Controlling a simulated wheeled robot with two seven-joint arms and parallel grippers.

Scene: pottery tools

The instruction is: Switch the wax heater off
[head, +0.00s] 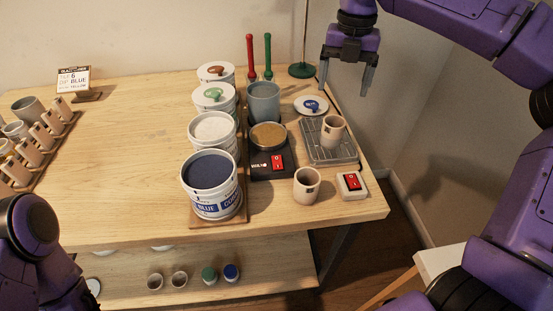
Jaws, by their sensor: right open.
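The wax heater (262,174) is a black box with a white label on its front, standing right of the blue bucket on the wooden table. A round pan of brown wax (268,136) sits on top of it. A red rocker switch (277,162) with white marks is on its front; I cannot tell which side is pressed. My right gripper (346,86) is open and empty, pointing down above the back right of the table, up and to the right of the heater. My left arm shows at the lower left; its gripper is out of view.
A second red switch (352,182) sits on a white box at the right edge. A beige cup (307,186) stands between it and the heater. Another cup (333,132) stands on a wire rack (330,154). Glaze buckets (212,185) line the left. The table's left middle is clear.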

